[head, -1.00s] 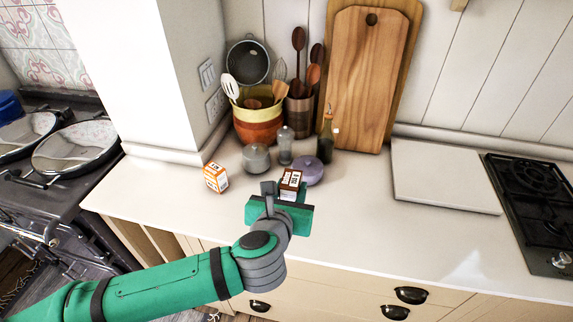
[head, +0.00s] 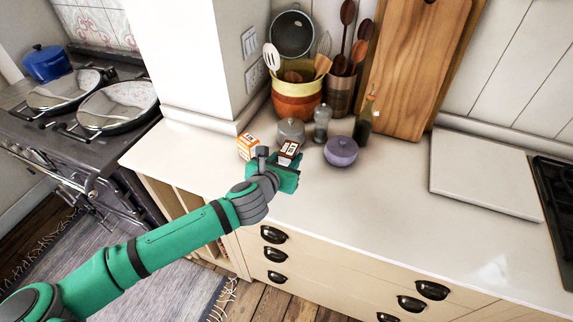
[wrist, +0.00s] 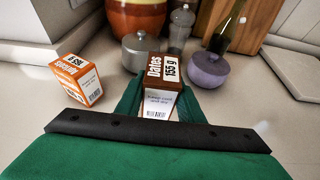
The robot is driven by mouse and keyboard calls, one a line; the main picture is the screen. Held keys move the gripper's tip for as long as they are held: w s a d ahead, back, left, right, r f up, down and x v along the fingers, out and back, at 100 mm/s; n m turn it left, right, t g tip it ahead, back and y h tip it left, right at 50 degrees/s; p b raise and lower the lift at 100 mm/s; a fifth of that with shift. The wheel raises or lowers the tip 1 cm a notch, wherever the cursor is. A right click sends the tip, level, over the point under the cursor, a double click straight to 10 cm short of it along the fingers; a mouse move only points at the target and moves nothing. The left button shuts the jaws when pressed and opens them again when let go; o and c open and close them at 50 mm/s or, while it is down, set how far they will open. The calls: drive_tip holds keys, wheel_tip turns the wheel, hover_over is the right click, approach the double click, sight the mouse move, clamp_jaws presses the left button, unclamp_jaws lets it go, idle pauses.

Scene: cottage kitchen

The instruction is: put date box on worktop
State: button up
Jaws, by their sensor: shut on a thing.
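The date box (wrist: 161,70) is small, brown and white, with "Dates 155 g" on it. In the wrist view it sits between the green fingers of my gripper (wrist: 160,95), which is shut on it. In the head view my gripper (head: 284,172) holds the date box (head: 289,149) over the left part of the white worktop (head: 400,220). I cannot tell whether the box touches the worktop, as the gripper hides its lower part.
An orange and white box (head: 248,147) stands just left of the date box. A grey lidded pot (head: 291,131), a glass shaker (head: 321,125), a purple pot (head: 341,152) and a bottle (head: 364,120) stand behind and right. The worktop's front middle is clear.

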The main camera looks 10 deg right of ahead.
drive_tip(key=shift+w+a+f, duration=0.1)
drive_tip(key=shift+w+f, duration=0.2)
drive_tip(key=shift+f, duration=0.05)
drive_tip(key=shift+w+a+f, duration=0.1)
drive_tip(key=shift+w+f, duration=0.05)
drive_tip(key=shift+f, duration=1.6)
drive_tip(key=shift+f, duration=0.1)
drive_tip(key=o, duration=1.2)
drive_tip(key=shift+c, duration=0.2)
